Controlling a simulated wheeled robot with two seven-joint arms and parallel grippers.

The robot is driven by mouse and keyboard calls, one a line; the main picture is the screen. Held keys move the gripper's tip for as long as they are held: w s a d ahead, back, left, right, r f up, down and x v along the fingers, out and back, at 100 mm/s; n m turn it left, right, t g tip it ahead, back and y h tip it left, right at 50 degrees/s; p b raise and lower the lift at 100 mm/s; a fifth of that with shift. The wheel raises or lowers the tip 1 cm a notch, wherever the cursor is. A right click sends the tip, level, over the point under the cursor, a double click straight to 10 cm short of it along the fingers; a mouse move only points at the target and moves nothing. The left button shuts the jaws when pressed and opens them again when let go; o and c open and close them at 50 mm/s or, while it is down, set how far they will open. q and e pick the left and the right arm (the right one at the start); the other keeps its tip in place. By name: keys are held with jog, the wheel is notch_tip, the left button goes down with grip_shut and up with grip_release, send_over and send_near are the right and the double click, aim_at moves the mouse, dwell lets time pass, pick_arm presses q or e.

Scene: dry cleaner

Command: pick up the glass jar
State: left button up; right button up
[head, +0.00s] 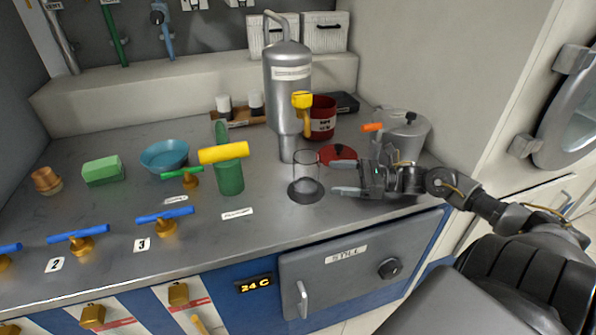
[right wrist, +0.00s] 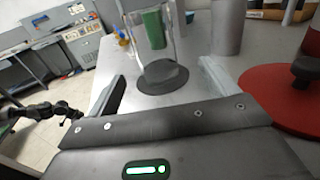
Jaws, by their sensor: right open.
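The clear glass jar (head: 306,172) stands upright on a dark round spot (head: 306,194) on the steel counter, just below the spout of the grey still. It also shows in the right wrist view (right wrist: 150,42), beyond the fingers. My right gripper (head: 341,178) is open and low over the counter, to the right of the jar. Its two fingers (right wrist: 163,85) point toward the jar with a gap between them. The jar is not visibly touched. A dark arm end, seemingly my left gripper (right wrist: 65,112), shows small at the left edge of the right wrist view; its jaws are unclear.
The tall still (head: 289,80) stands behind the jar. A red lid (head: 337,154) and a steel pot (head: 404,135) lie behind my right gripper. The counter in front is clear.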

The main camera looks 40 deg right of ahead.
aim_at(299, 176)
pick_arm(q)
jog(key=shift+w, duration=0.1)
pick_arm(e)
jog(key=shift+w, duration=0.1)
jog(key=shift+x, duration=2.8)
jog(key=shift+a+r+p, duration=0.2)
jog(key=shift+a+p, duration=0.05)
jog(key=shift+p, duration=0.15)
jog(key=p+x, duration=0.1)
jog(key=x, duration=0.3)
jog(key=shift+a+r, duration=0.1)
jog(key=shift+a, duration=0.2)
jog(key=shift+w+a, duration=0.1)
jog(key=shift+a, duration=0.1)
pick_arm(q)
jog(key=s+a+f, duration=0.2)
jog(key=s+f, duration=0.1)
jog(key=f, duration=0.2)
jog(key=shift+s, duration=0.35)
pick_arm(e)
jog(key=shift+c, duration=0.4)
jog(key=c, duration=1.1)
jog(key=shift+c, duration=0.2)
